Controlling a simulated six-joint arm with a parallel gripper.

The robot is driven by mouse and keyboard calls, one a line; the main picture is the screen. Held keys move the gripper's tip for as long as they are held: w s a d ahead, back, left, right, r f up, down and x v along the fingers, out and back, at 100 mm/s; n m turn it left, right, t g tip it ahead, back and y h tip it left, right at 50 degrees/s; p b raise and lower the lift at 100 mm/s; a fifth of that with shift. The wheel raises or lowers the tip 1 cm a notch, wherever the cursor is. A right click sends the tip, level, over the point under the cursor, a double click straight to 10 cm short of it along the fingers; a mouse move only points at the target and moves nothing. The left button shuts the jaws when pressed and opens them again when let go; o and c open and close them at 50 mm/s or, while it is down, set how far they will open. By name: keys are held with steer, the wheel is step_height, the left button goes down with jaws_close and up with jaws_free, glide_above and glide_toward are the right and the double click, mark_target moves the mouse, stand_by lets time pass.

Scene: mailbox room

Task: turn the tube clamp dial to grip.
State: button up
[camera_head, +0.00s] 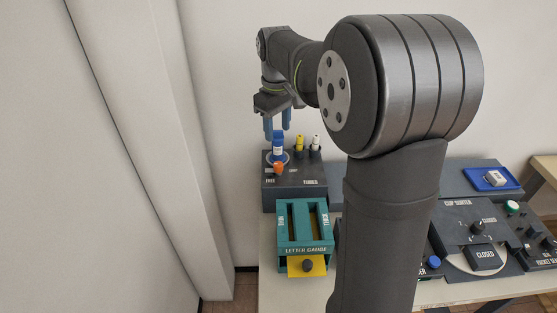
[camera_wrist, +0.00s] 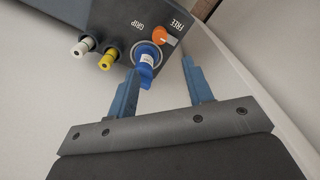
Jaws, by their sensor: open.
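The tube clamp dial (camera_head: 278,168) is an orange knob on the front of the dark tube rack (camera_head: 310,194). It also shows in the wrist view (camera_wrist: 165,37), between the printed words GRIP and FREE; I cannot tell surely which its mark faces. A blue tube (camera_head: 278,149) with a white label stands upright in the socket beside the dial, also in the wrist view (camera_wrist: 147,67). My gripper (camera_head: 277,131) is open above the blue tube. In the wrist view my gripper (camera_wrist: 160,68) has its fingers apart with nothing held, the left finger close to the tube.
Yellow (camera_head: 299,144) and white (camera_head: 316,143) tubes stand to the right on the rack. A green letter gauge (camera_head: 305,235) sits in front. A cup sorter panel (camera_head: 457,222) and a blue tray (camera_head: 491,179) lie right. A wall column (camera_head: 165,130) rises at left.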

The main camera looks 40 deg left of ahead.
mark_target(278, 164)
step_height(278, 164, down, 12)
steer(key=shift+w, duration=0.1)
steer(key=shift+c, duration=0.2)
steer(key=c, duration=1)
